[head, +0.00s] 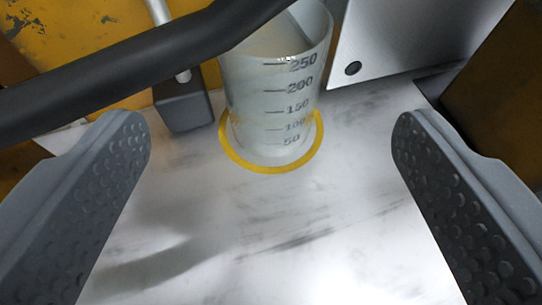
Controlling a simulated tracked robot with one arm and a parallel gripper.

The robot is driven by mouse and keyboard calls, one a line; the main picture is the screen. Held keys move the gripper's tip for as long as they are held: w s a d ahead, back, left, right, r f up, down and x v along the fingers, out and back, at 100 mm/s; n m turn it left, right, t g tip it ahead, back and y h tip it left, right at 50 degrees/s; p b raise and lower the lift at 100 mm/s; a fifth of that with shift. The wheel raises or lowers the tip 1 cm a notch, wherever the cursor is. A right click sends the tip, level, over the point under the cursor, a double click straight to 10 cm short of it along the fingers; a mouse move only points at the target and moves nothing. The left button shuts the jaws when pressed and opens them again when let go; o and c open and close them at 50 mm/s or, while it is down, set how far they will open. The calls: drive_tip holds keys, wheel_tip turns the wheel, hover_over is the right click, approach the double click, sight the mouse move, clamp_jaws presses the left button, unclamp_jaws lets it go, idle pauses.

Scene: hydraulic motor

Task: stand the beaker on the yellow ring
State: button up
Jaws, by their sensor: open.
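The beaker (275,95) is clear, with dark graduation marks from 50 to 250. It stands upright at the upper middle of the head view, and its base is inside the outline of the yellow ring (262,168) on the pale surface. The back of the ring is seen only partly, behind the beaker. A dark hose covers part of the beaker's upper left rim. My gripper (271,145) is open, with one grey dimpled finger on each side of the view. Both fingers are well apart from the beaker, and nothing is between them in contact.
A thick black hose (130,62) crosses the upper left in front of the beaker. A dark block with a metal rod (184,105) stands left of the ring. A light metal plate (395,40) is at the upper right. The pale smeared surface (250,240) in front is clear.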

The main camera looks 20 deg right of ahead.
drive_tip(key=shift+p+v, duration=0.3)
drive_tip(key=shift+v, duration=1.25)
drive_tip(key=w+a+r+n+t+y, duration=0.1)
drive_tip(key=a+r+y, duration=0.15)
drive_tip(key=r, duration=1.25)
drive_tip(key=w+a+r+n+t+y, duration=0.1)
drive_tip(key=a+r+y, duration=0.15)
drive_tip(key=r, duration=1.25)
drive_tip(key=s+d+r, duration=0.4)
drive_tip(key=s+r, duration=0.4)
drive_tip(key=r, duration=0.2)
drive_tip(key=s+d+r+n, duration=0.1)
drive_tip(key=s+d+r, duration=0.3)
drive_tip(key=s+r, duration=0.4)
wheel_tip(320, 180, up, 3)
drive_tip(key=shift+d+f+n+t+h, duration=0.15)
drive_tip(key=shift+d+n+t+h, duration=0.15)
drive_tip(key=shift+h, duration=0.1)
